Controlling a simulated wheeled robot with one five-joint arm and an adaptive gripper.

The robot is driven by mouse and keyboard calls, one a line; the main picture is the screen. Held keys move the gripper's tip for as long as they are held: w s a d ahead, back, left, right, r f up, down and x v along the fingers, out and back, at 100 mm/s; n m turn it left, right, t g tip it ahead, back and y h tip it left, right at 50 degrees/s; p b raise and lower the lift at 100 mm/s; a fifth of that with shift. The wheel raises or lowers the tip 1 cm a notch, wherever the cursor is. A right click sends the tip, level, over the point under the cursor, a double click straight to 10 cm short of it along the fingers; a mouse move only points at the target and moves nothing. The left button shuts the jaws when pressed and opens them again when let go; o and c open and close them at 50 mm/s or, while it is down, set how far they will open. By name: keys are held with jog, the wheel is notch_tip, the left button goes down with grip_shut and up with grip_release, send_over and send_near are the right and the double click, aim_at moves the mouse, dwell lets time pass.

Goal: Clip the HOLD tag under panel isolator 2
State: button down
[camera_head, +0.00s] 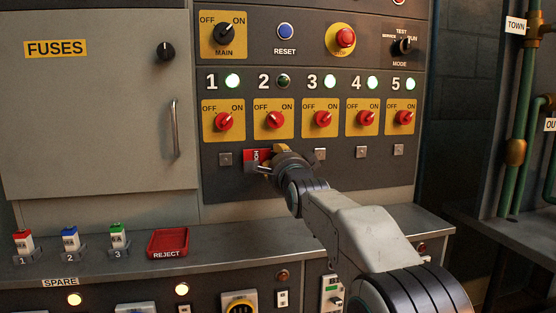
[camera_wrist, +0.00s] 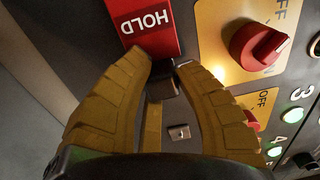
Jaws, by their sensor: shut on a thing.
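The red HOLD tag (camera_head: 250,158) is at the panel below panel isolator 2 (camera_head: 274,119). My gripper (camera_head: 279,158) is at the tag's right side, shut on it. In the wrist view the tag (camera_wrist: 146,24) lies beyond my yellow fingers (camera_wrist: 168,68), which close on a dark part at its edge. The red knob of isolator 2 also shows in the wrist view (camera_wrist: 258,45). Lamp 2 (camera_head: 283,81) is dark. The mount under isolator 2 is hidden by the tag and gripper, so I cannot tell whether the tag is seated on it.
Small square mounts sit under the other isolators, such as isolator 1 (camera_head: 225,158) and isolator 3 (camera_head: 320,154). Their lamps are lit green. A red REJECT tray (camera_head: 168,243) and several coloured, numbered pieces (camera_head: 70,239) stand on the ledge below. The FUSES cabinet (camera_head: 95,120) is left.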

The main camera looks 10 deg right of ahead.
jog(key=c, duration=0.9)
grip_release()
jog(key=s, duration=1.2)
jog(key=shift+f, duration=0.25)
jog(key=s+r+n+g+p, duration=0.3)
jog(key=s+n+g+p, duration=0.4)
jog(key=s+p, duration=0.9)
jog(key=s+r+n+g+p, duration=0.4)
jog(key=s+n+g+p, duration=0.3)
jog(key=s+n+p, duration=0.4)
jog(key=s+p, duration=0.6)
jog(key=p, duration=0.5)
jog(key=shift+s+r+g, duration=0.2)
jog(key=shift+g, duration=0.2)
